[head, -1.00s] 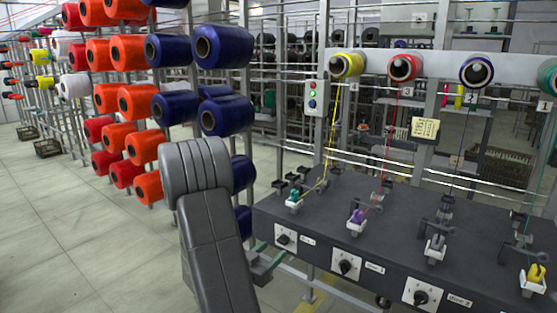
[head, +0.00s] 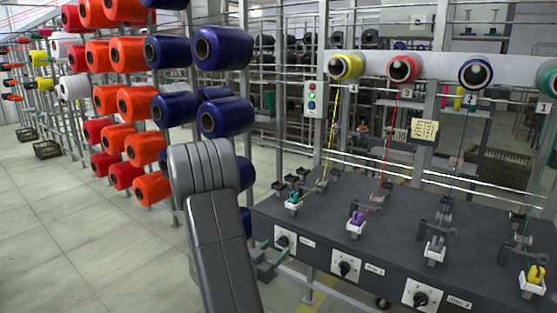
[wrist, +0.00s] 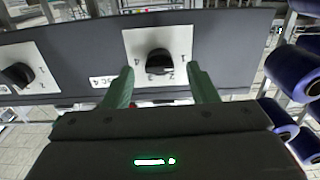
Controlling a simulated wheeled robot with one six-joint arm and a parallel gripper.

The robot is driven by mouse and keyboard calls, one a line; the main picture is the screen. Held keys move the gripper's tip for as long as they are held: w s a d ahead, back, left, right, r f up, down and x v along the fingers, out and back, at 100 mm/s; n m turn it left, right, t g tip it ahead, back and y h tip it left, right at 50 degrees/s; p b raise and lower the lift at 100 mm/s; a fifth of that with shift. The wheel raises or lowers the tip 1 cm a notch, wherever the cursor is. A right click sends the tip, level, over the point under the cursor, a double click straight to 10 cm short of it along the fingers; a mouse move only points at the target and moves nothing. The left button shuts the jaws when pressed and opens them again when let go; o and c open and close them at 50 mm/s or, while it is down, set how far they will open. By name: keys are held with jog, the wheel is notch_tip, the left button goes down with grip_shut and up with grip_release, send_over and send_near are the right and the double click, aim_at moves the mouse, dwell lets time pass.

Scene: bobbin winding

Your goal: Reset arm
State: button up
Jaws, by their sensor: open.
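My arm (head: 220,240) rises at the middle bottom of the head view. My gripper (wrist: 163,84) shows two green fingers spread apart with nothing between them in the wrist view. The fingers are in front of a black rotary knob (wrist: 159,62) on a white plate, apart from it as far as I can tell. In the head view the green fingers show partly beside my arm, by the left end of the machine's front panel, near the leftmost knob (head: 283,240).
The dark winding machine (head: 400,215) carries several small bobbin holders and front knobs. Yellow (head: 346,66), red (head: 403,69) and blue (head: 476,71) spools hang above, with threads running down. A rack of orange and blue spools (head: 222,117) stands behind my arm.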

jog(key=v, duration=1.2)
jog(key=shift+m, duration=0.3)
jog(key=x, duration=1.4)
jog(key=shift+f+b, duration=0.2)
jog(key=shift+b, duration=0.2)
jog(key=m+b, duration=0.3)
jog(key=m, duration=0.3)
jog(key=m+b, duration=0.3)
jog(key=m, duration=0.3)
jog(key=m+b, duration=0.3)
jog(key=m, duration=0.3)
jog(key=shift+a+r, duration=0.1)
jog(key=shift+r, duration=0.2)
jog(key=shift+r, duration=0.15)
